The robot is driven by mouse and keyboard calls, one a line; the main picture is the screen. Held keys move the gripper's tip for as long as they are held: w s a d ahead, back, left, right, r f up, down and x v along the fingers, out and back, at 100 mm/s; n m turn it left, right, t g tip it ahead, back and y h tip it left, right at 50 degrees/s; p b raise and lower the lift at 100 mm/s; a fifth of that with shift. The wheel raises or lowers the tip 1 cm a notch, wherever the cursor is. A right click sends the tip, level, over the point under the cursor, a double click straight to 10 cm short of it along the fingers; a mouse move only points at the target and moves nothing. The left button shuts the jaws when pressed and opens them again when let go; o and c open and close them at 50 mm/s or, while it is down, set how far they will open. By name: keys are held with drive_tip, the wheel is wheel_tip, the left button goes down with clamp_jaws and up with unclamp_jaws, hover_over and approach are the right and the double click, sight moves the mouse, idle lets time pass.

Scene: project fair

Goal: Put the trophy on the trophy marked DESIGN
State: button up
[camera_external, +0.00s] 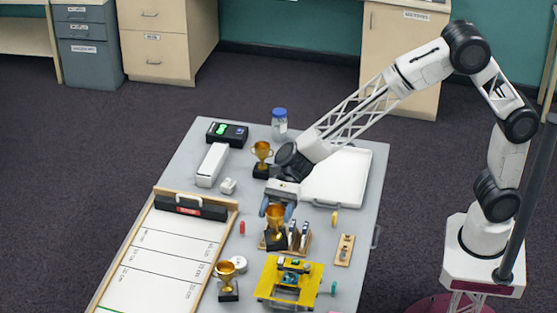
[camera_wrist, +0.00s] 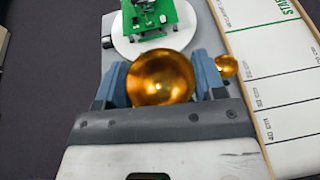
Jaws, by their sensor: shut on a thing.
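My gripper (camera_external: 276,208) points down over the middle of the table and is shut on a gold trophy with a black base (camera_external: 276,222). In the wrist view the trophy's gold bowl (camera_wrist: 160,78) sits between the blue-grey fingers (camera_wrist: 160,88). I cannot tell whether its base touches the table. A second gold trophy (camera_external: 227,274) stands upright nearer the front, beside the lane board; a gold cup (camera_wrist: 226,66) shows right of the fingers. A third trophy (camera_external: 262,151) stands behind the gripper, near the blue-lidded jar. No DESIGN marking is readable on any trophy.
A small wooden rack (camera_external: 300,248) stands close right of the held trophy. A yellow stand (camera_external: 267,290) is in front. The lane board (camera_external: 165,245) lies left, a white tray (camera_external: 338,185) back right. A white disc (camera_wrist: 122,52) carries a green board.

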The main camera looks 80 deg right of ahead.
drive_tip(key=shift+f, duration=0.3)
drive_tip(key=shift+w, duration=0.15)
drive_tip(key=w+a+f, duration=0.1)
drive_tip(key=w+a, duration=0.6)
drive_tip(key=w, duration=0.6)
drive_tip(key=shift+a+f, duration=0.2)
drive_tip(key=shift+a, duration=0.05)
idle(0.4)
drive_tip(key=shift+w+a+f, duration=0.1)
drive_tip(key=shift+w+f, duration=0.1)
drive_tip(key=shift+f, duration=0.7)
drive_tip(key=shift+w+a+f, duration=0.1)
drive_tip(key=shift+w+f, duration=0.05)
drive_tip(key=shift+f, duration=0.9)
drive_tip(key=o, duration=1.5)
